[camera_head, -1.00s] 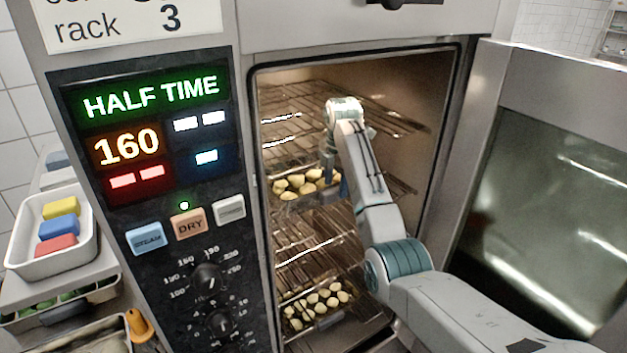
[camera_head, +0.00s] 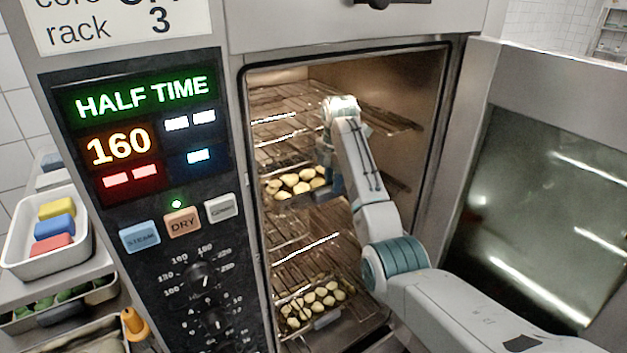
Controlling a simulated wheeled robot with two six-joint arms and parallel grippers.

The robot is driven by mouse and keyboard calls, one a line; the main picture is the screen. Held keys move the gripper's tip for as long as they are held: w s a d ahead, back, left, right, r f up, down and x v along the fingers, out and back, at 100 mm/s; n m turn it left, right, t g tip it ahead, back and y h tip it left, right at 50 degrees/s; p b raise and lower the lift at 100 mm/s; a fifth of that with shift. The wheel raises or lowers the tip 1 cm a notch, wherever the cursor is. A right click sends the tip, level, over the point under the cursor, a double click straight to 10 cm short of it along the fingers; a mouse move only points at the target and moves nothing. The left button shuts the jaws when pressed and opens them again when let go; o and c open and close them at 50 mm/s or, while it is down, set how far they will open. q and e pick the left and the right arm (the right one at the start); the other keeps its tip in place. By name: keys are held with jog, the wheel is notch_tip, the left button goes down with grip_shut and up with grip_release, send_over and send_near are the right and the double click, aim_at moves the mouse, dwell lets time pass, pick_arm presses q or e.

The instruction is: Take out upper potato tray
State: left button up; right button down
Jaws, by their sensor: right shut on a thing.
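The upper potato tray (camera_head: 285,194) is in the open oven at mid height, with several yellow potatoes (camera_head: 297,181) on it. My right gripper (camera_head: 330,182) reaches in from the right and is shut at the right end of this tray; the arm hides part of the contact. A lower potato tray (camera_head: 322,321) with more potatoes sits on a rack near the oven floor. My left gripper is not in view.
Wire racks (camera_head: 290,125) fill the oven above and below the upper tray. The oven door (camera_head: 545,190) stands open on the right. The control panel (camera_head: 150,170) is on the left. A white bin (camera_head: 28,262) with coloured blocks stands far left.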

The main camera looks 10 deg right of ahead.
jog(key=shift+f, duration=0.15)
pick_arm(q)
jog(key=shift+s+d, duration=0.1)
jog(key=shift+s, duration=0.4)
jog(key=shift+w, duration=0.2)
pick_arm(e)
jog(key=shift+a, duration=0.1)
